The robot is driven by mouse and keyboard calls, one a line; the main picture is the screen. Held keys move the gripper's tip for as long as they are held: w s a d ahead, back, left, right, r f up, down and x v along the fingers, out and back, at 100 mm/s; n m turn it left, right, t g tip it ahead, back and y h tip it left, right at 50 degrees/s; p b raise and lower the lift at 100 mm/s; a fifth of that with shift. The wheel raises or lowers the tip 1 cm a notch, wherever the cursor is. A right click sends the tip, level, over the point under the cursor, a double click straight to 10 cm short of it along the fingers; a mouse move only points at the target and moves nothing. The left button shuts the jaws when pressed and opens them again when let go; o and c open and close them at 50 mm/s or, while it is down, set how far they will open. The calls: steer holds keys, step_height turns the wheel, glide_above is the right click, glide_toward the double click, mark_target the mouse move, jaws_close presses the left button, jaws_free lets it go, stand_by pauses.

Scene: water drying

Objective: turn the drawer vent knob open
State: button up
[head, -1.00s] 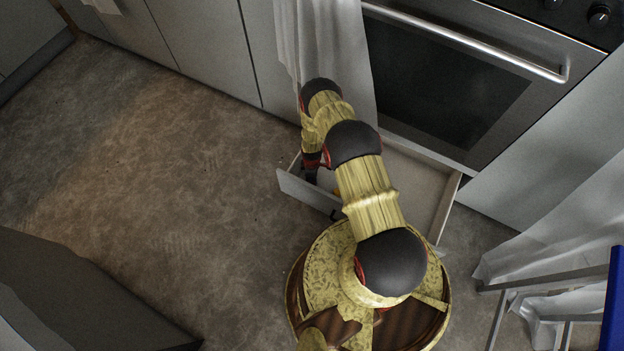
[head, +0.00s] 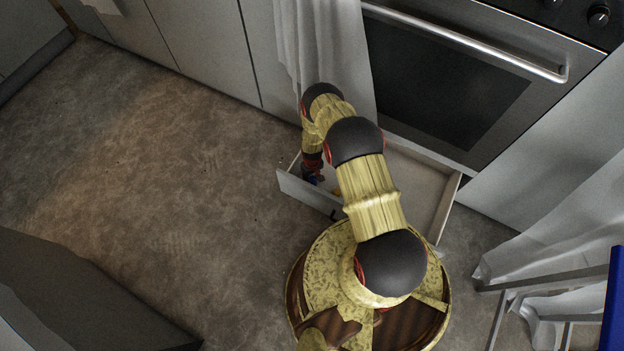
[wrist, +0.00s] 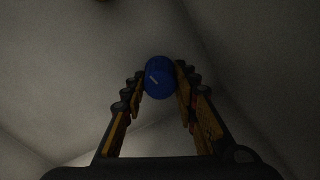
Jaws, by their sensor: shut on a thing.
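The open drawer (head: 305,193) sticks out below the oven, with its front panel toward the floor. The vent knob (wrist: 159,77) is round and blue with a short pale slanted mark, seen in the wrist view inside the pale drawer. My gripper (wrist: 160,72) is shut on the knob, one finger on each side. In the head view my gripper (head: 313,174) reaches down into the drawer's left end, near the front panel. A small bit of blue shows by its fingers there. My arm hides much of the drawer's inside.
The oven (head: 450,90) with its long handle stands above the drawer. A white cloth (head: 325,45) hangs left of it. A metal-legged frame with a blue part (head: 614,300) and pale cloth stand at the lower right. The floor to the left is open.

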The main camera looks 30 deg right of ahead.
mark_target(312, 178)
steer(key=shift+w+m, duration=0.1)
steer(key=shift+m, duration=0.7)
steer(key=o, duration=1.1)
steer(key=shift+c, duration=0.2)
steer(key=shift+o, duration=0.5)
steer(key=shift+r, duration=0.1)
step_height(312, 178, up, 12)
